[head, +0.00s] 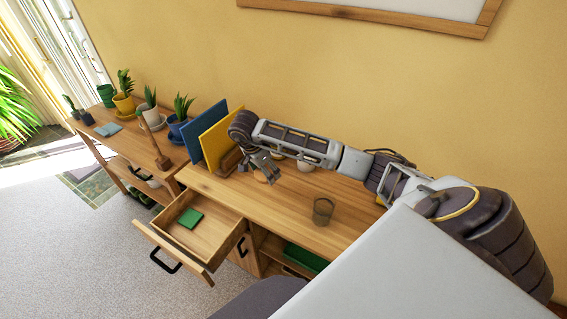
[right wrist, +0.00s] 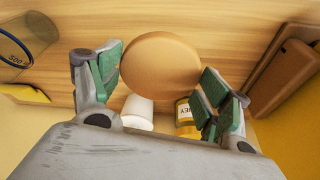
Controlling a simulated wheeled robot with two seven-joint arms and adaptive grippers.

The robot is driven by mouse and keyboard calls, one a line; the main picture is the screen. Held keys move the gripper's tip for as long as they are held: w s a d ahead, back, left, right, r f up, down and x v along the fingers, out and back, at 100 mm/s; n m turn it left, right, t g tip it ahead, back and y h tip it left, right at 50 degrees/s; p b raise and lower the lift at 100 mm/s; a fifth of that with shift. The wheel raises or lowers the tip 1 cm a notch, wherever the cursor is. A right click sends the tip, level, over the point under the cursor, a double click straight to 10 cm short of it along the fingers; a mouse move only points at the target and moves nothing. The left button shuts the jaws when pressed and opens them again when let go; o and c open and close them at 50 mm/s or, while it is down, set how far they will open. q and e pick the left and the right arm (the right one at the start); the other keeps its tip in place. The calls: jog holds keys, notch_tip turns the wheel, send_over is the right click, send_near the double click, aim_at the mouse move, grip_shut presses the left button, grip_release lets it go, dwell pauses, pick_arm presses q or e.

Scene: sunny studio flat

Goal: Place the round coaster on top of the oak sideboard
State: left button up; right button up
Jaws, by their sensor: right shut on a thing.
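The round coaster (right wrist: 160,62) is a tan wooden disc between the fingers of my right gripper (right wrist: 162,85), which is shut on it. In the head view my right gripper (head: 264,169) hangs over the oak sideboard (head: 272,212), beside the upright books; a small part of the coaster (head: 270,176) shows below it. The sideboard's wood top fills the background in the right wrist view (right wrist: 200,22). The gap between coaster and top is hard to judge. My left gripper is not in view.
A blue book (head: 204,132) and yellow book (head: 222,135) stand in a wooden holder. A glass (head: 323,211), white cup (right wrist: 137,111) and honey jar (right wrist: 186,117) are on the sideboard. Its drawer (head: 197,228) is open, with a green item inside.

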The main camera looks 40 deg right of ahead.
send_over(269, 191)
jog(key=a, duration=0.1)
jog(key=shift+f+p, duration=0.4)
jog(key=shift+f, duration=2.45)
jog(key=shift+a+f, duration=0.1)
jog(key=shift+f, duration=0.05)
jog(key=shift+f, duration=1.75)
jog(key=shift+f, duration=0.1)
jog(key=o, duration=1)
jog(key=shift+o, duration=0.2)
jog(key=shift+r+p, duration=0.2)
jog(key=shift+p, duration=0.1)
